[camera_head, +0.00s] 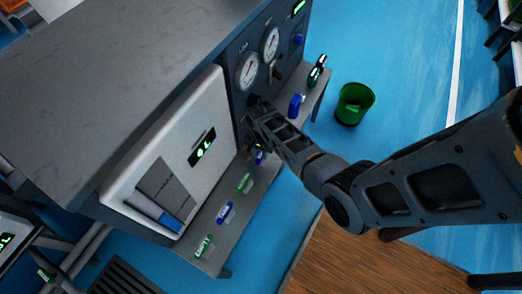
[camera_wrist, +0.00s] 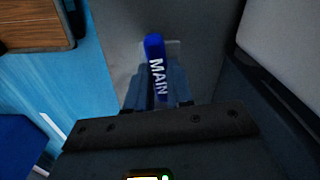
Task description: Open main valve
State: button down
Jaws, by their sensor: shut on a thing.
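The main valve shows in the wrist view as a blue handle (camera_wrist: 155,50) with white "MAIN" lettering. It lies between the two fingers of my gripper (camera_wrist: 157,82), which is shut on it. The far end of the handle sticks out past the fingers over a grey shelf. In the head view my arm reaches in from the right to the bench front. There my gripper is mostly hidden by my arm, and only a small blue part of the handle (camera_head: 259,157) shows below it. The valve's base is hidden.
Along the shelf are a green handle (camera_head: 244,183), a blue handle (camera_head: 225,212) and a green "EMPTY" handle (camera_head: 203,246). A white panel (camera_head: 190,150) with a green display stands beside my gripper. Gauges (camera_head: 270,44) are above. A green bucket (camera_head: 354,103) stands on the blue floor.

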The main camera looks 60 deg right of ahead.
jog(key=n+p, duration=0.1)
jog(key=n, duration=0.7)
jog(key=n+p, duration=0.1)
jog(key=n, duration=0.3)
jog(key=shift+n, duration=2.2)
jog(key=c, duration=1)
grip_release()
